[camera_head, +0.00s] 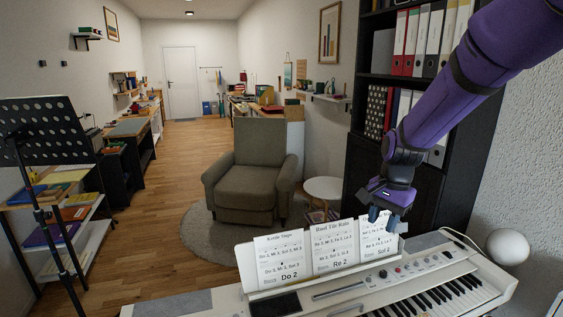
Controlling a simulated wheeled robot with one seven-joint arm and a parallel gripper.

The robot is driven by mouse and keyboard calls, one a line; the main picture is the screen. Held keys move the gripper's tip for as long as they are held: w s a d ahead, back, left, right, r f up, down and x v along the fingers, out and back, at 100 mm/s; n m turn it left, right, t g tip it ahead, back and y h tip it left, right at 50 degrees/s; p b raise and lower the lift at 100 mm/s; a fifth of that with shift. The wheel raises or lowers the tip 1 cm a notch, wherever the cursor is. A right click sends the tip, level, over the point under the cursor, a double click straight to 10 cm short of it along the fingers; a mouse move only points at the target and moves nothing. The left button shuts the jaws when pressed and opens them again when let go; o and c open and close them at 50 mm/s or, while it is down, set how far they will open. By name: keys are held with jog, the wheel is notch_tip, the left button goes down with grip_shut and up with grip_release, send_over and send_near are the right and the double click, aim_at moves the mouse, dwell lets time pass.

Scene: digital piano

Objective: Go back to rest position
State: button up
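My purple arm reaches in from the upper right. My gripper (383,218) points down, above the back of the digital piano (412,281) and in front of the rightmost music sheet. Its two blue fingertips look a little apart, with nothing seen between them. The piano is white, with its black and white keys (452,297) at the lower right. Three sheets stand on its music rest: the left one (280,258) reads Do 2, the middle one (338,245) Re 2, and the right one (379,238) Sol 2, partly hidden by the gripper.
A black bookcase (358,170) with binders stands right behind my arm. A grey armchair (249,185) and a small white round table (324,189) stand beyond the piano. A black music stand (42,130) is at the left. The wooden floor at centre left is free.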

jog(key=s+d+r+n+t, duration=0.1)
jog(key=s+d+r+n, duration=0.1)
jog(key=s+r, duration=0.5)
jog(key=s+d+r+n+t, duration=0.1)
jog(key=s+d+r+n, duration=0.15)
jog(key=s+r, duration=0.35)
jog(key=s+d+r+n+t, duration=0.1)
jog(key=s+n, duration=0.1)
jog(key=s, duration=0.5)
jog(key=s+r+n+t+h, duration=0.1)
jog(key=s+r+n+t, duration=0.1)
jog(key=s, duration=0.5)
jog(key=shift+s+d+r+n, duration=0.2)
jog(key=shift+s+d+n, duration=0.15)
jog(key=shift+s+n, duration=0.1)
jog(key=shift+w, duration=0.1)
grip_shut()
jog(key=shift+w, duration=0.1)
